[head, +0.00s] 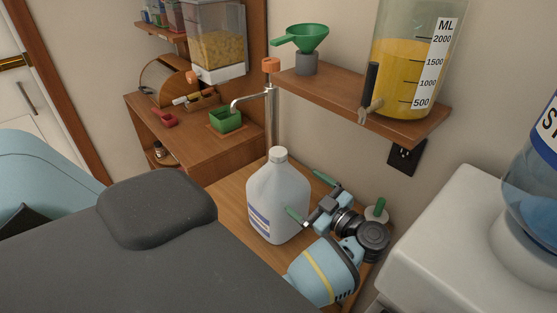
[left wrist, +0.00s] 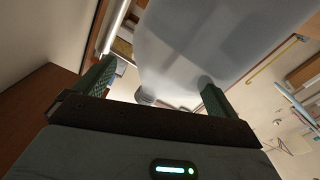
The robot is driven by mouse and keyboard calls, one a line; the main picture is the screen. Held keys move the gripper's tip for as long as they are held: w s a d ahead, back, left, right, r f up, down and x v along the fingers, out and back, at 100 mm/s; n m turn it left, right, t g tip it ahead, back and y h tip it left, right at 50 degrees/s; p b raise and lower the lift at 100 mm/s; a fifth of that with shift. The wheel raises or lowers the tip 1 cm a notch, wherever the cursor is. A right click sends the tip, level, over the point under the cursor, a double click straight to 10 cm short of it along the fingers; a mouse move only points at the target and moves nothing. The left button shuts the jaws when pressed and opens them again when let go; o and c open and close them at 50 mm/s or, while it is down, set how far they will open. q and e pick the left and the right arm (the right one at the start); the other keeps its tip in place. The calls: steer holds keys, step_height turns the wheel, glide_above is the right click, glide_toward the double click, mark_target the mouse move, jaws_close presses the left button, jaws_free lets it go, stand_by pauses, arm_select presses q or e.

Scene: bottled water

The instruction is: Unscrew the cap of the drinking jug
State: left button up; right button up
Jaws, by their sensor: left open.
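The drinking jug (head: 266,212) is a whitish, translucent bottle with a blue and white label. It stands upright on the wooden surface in the middle of the head view. Its pale round cap (head: 278,155) sits on top of the neck. My left gripper (head: 310,197) is at the jug's right side, below cap height, with its green-tipped fingers spread. One fingertip overlaps the jug's side; I cannot tell whether it touches. In the left wrist view the jug (left wrist: 215,45) fills the upper middle, and its narrow capped end appears between the open fingers (left wrist: 155,88). My right gripper is not in view.
A wooden shelf (head: 400,122) above the jug holds a green funnel (head: 306,38) and a measuring container with yellow liquid (head: 402,70). A metal tap (head: 270,105) stands behind the jug. A white dispenser with a large bottle (head: 470,225) stands at the right.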

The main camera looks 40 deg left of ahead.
mark_target(291, 180)
arm_select(q)
steer(key=shift+w+a, duration=0.1)
steer(key=shift+a, duration=0.15)
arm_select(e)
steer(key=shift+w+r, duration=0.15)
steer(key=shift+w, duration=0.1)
arm_select(q)
steer(key=a+p, duration=0.1)
steer(key=a, duration=0.3)
steer(key=shift+r, duration=0.2)
steer(key=shift+a+f, duration=0.15)
steer(key=shift+a, duration=0.35)
steer(key=shift+c, duration=0.6)
steer(key=c, duration=1.9)
steer(key=shift+w+r, duration=0.1)
steer(key=shift+r, duration=0.15)
jaws_close()
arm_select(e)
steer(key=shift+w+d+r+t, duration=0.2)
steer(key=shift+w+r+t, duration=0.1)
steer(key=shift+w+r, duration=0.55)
